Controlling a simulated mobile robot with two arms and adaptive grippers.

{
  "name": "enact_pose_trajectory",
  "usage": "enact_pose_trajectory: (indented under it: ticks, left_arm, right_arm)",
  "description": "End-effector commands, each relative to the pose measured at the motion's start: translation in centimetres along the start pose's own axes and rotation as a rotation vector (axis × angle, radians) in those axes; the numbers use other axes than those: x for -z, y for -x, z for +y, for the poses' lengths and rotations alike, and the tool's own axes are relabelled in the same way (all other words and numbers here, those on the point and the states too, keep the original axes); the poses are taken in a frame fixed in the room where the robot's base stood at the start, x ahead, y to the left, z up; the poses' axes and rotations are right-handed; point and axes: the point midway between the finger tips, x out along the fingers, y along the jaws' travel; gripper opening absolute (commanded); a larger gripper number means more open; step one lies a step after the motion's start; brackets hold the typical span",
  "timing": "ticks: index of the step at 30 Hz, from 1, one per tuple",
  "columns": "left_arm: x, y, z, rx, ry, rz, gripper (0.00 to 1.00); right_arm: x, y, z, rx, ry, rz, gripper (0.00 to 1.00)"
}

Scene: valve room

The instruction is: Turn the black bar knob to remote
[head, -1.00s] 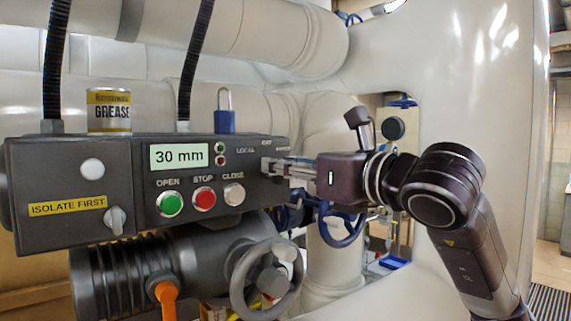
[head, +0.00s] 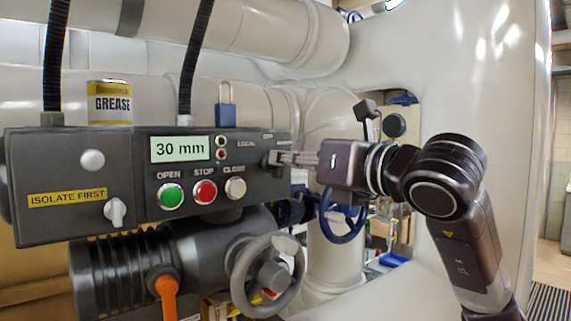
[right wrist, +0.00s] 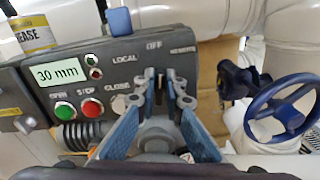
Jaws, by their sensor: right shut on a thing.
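The grey control box (head: 60,160) has a label row LOCAL, OFF and REMOTE at its right end, clearest in the right wrist view. The black bar knob (right wrist: 158,84) sits below the OFF label in that view, mostly hidden between my fingertips. My right gripper (head: 276,158) reaches in from the right at the box's right end. Its two blue-grey fingers are shut on the knob, one on each side, as the right wrist view (right wrist: 161,92) shows. The bar seems to point roughly towards OFF; its exact angle is hard to tell. My left gripper is not in view.
OPEN (head: 170,197), STOP (head: 205,192) and CLOSE (head: 235,188) buttons sit left of the knob. A blue padlock (head: 225,117) and grease tin (head: 110,103) stand above the box. A grey handwheel (head: 268,275) is below, a blue handwheel (right wrist: 283,108) to the right.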

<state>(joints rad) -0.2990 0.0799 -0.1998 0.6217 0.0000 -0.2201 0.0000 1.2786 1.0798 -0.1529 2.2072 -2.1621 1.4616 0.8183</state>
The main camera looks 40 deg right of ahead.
Motion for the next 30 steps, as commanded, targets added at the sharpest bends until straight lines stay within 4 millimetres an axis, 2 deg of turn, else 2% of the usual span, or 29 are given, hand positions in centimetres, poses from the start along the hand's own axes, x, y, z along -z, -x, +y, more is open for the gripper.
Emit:
enact_pose_trajectory:
  ticks: [18, 30]
  left_arm:
    - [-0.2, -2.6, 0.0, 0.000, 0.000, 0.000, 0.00]
    - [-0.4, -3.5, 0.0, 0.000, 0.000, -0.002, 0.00]
  right_arm:
    - [0.2, 0.1, -0.7, -0.002, -0.566, -0.003, 0.00]
    - [0.3, 0.1, -0.9, 0.000, -0.792, -0.004, 0.00]
